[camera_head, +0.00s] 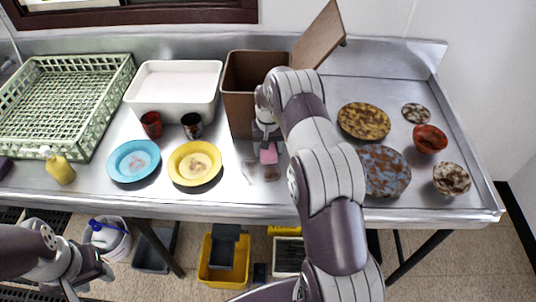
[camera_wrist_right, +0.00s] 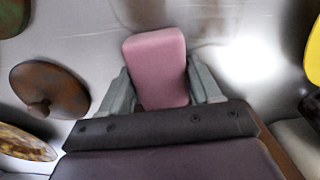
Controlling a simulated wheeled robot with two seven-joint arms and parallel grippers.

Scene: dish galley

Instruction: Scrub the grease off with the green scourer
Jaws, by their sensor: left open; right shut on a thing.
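My right gripper (camera_wrist_right: 162,90) is shut on a pink block like a sponge (camera_wrist_right: 155,62), low over the metal counter. The pink block also shows in the head view (camera_head: 268,154), in front of the brown bin. I see no green scourer; no green side shows on the pink block. A faint brownish smear (camera_head: 271,174) lies on the counter just in front of the block, with a pale streak (camera_head: 248,172) to its left. I cannot tell if the block touches the counter. My left gripper (camera_head: 92,284) is open and empty, low at the left, in front of the counter.
A blue plate (camera_head: 134,161) and a yellow plate (camera_head: 195,163) lie left of the smear. Soiled dishes, including a patterned plate (camera_head: 385,172) and a red bowl (camera_head: 430,139), stand right. A brown bin (camera_head: 240,97) stands behind. A knobbed brown lid (camera_wrist_right: 48,90) lies beside my right gripper.

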